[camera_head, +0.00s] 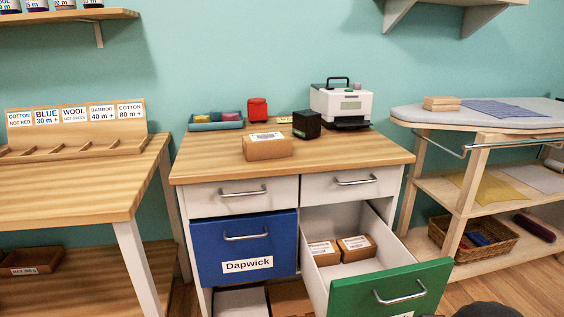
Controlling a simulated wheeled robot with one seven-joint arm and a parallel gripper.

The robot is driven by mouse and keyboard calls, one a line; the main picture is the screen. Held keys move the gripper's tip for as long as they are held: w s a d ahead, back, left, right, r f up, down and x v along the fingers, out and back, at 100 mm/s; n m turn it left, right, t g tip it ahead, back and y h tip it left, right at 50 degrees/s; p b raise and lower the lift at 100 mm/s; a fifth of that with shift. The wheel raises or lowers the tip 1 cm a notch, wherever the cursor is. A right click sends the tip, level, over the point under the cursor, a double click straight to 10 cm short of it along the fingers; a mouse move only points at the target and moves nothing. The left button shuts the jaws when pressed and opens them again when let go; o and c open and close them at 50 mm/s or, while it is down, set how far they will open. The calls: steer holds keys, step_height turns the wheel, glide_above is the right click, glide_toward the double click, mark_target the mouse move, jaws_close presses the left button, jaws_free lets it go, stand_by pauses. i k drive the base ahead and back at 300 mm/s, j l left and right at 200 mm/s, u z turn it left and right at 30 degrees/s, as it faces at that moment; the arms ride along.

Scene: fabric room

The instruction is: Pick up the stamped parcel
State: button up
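A brown cardboard parcel (267,149) with a white label on top sits on the wooden top of the cabinet (213,162), near its front middle. Two more brown parcels with white labels lie side by side in the open green-fronted drawer, a left one (323,253) and a right one (357,248). At this size I cannot make out a stamp mark on any of them.
The green drawer (425,277) sticks out at the cabinet's lower right. The blue Dapwick drawer (222,240) is beside it. A white printer-like machine (341,102), a black box (307,124), a red box (257,108) and a teal tray (216,125) stand behind the parcel.

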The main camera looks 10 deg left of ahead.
mark_target(258, 146)
steer(key=i+j+z, duration=0.25)
steer(key=j, duration=0.2)
steer(key=j+z, duration=0.2)
steer(key=j, duration=0.25)
steer(key=j+z, duration=0.25)
steer(key=j, duration=0.25)
